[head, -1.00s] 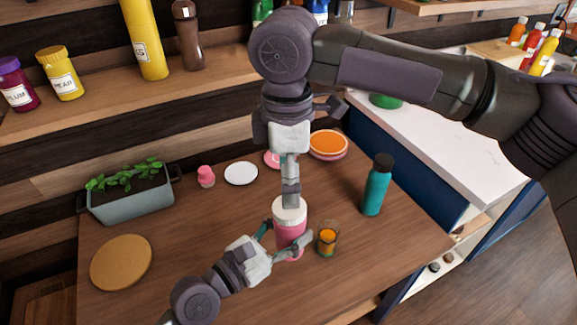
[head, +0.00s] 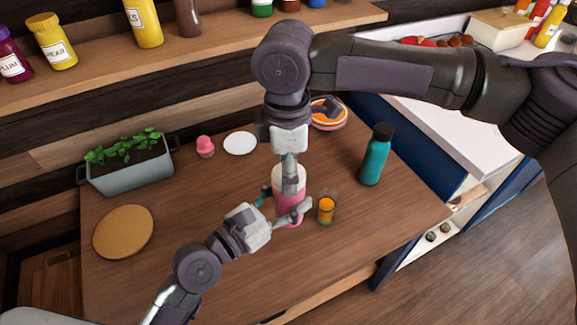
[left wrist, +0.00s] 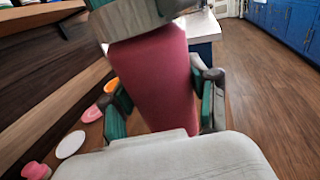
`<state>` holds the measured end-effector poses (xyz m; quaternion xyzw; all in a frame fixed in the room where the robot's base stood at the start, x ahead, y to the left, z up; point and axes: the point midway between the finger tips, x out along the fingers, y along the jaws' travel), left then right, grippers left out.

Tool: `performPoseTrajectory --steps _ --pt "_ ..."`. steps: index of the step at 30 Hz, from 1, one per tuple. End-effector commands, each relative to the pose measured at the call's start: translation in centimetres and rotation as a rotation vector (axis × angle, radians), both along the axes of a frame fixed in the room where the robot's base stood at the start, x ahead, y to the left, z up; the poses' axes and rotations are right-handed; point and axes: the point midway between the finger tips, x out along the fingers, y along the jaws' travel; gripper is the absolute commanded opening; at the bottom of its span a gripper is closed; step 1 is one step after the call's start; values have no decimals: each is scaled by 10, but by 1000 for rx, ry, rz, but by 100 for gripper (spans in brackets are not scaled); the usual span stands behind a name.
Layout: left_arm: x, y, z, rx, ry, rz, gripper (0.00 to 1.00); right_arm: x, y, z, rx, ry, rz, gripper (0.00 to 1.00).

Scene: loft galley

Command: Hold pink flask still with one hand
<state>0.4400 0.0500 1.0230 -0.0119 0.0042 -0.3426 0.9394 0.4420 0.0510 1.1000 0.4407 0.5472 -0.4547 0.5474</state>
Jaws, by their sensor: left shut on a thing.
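The pink flask (head: 287,212) with a pale lid (head: 280,175) stands upright on the wooden table. My left gripper (head: 282,204) is shut around its body from the front left. In the left wrist view the flask's pink side (left wrist: 152,80) fills the space between the two teal-padded fingers. My right gripper (head: 291,184) points straight down at the lid and covers part of it. A grey and teal part, apparently of my right gripper, crosses the flask's top in the left wrist view. Whether the right fingers are closed on the lid I cannot tell.
A glass with orange contents (head: 326,207) stands close right of the flask. A teal bottle (head: 376,155) is farther right. A white plate (head: 240,143), a pink item (head: 205,147), a planter (head: 128,175) and a cork mat (head: 123,232) lie left. The front table area is clear.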

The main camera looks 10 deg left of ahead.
Motion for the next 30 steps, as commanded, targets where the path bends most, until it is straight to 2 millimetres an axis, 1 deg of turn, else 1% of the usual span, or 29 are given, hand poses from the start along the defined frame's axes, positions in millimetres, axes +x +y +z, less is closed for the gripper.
performPoseTrajectory --steps 1,5,11,12,14,15,17,26,30 --pt "0 0 0 -1 -1 0 0 0 0 0 0 0 0 40" --pt "0 0 1 -1 -1 0 0 0 0 0 0 0 0 18" --pt "0 0 1 -1 -1 0 0 0 0 0 0 -1 -9 18" --pt "0 0 1 -1 -1 0 0 0 0 0 0 -1 -9 63" --pt "0 0 1 -1 -1 0 0 0 0 0 0 -1 -9 73" --pt "0 0 1 -1 -1 0 0 0 0 0 0 -1 -9 79" --pt "0 0 1 -1 -1 0 0 0 0 0 0 -1 -9 89" --pt "0 0 1 -1 -1 0 0 0 0 1 0 -1 -9 89" --pt "0 0 0 -1 -1 0 0 1 0 10 -1 -1 -9 89"
